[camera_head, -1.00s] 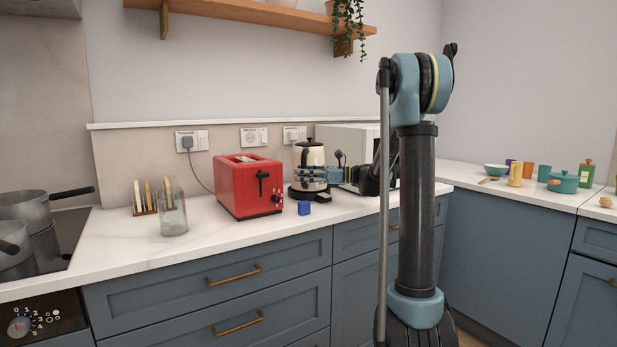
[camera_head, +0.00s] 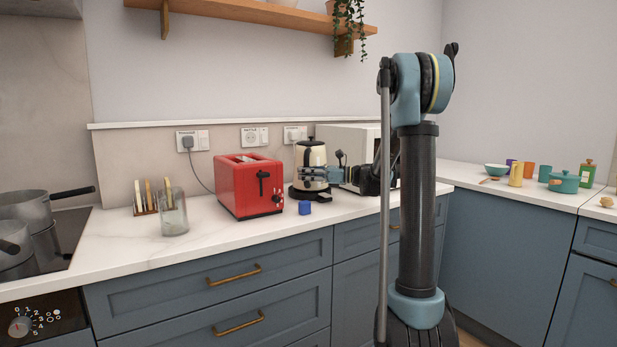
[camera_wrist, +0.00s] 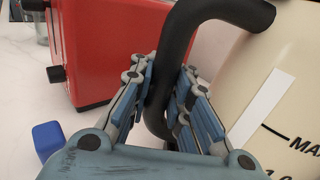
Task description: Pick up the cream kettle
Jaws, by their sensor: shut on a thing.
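The cream kettle (camera_head: 311,157) with a black lid stands upright at its dark base on the counter, right of the red toaster. In the wrist view its cream body (camera_wrist: 285,95) fills the right side, with a white strip and a "MAX" mark. My gripper (camera_head: 308,173) reaches it from the right in the head view. In the wrist view my gripper (camera_wrist: 165,105) is shut on the kettle's black handle (camera_wrist: 178,50), with fingers on both sides of it. I cannot tell whether the kettle touches its base.
The red toaster (camera_head: 248,186) stands close to the left. A small blue block (camera_head: 305,208) lies in front of the kettle. A white microwave (camera_head: 345,140) is behind on the right. A glass jar (camera_head: 173,215) and toast rack stand farther left.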

